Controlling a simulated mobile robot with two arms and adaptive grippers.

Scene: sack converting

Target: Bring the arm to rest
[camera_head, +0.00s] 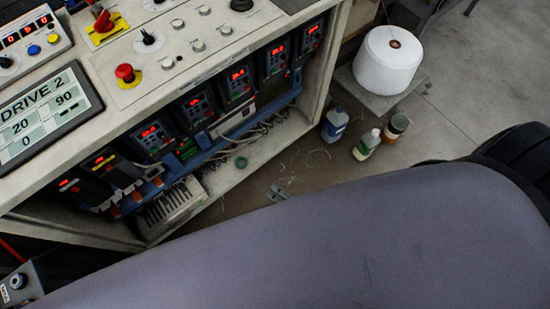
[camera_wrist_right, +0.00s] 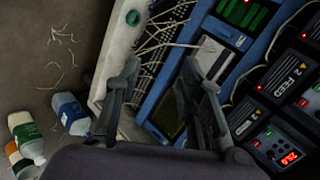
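My right arm (camera_head: 330,240) is a large grey-purple shape across the bottom of the head view, hiding much of the floor. Only a small grey piece of my right gripper (camera_head: 278,193) shows beyond its upper edge, near the cabinet's open lower bay. In the right wrist view my right gripper (camera_wrist_right: 163,80) has its two dark fingers spread apart with nothing held between them. Behind the fingers are the cabinet's pale edge, wiring and drive modules (camera_wrist_right: 290,75). The distance from the fingers to the cabinet is hard to tell. My left gripper is not in view.
The control cabinet (camera_head: 110,70) has knobs, a red stop button (camera_head: 125,73), a display (camera_head: 45,115) and an open bay of lit drives (camera_head: 200,105). A white spool (camera_head: 388,60) rests on a grey stand. Bottles (camera_head: 367,145) stand on the floor. Open floor lies at right.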

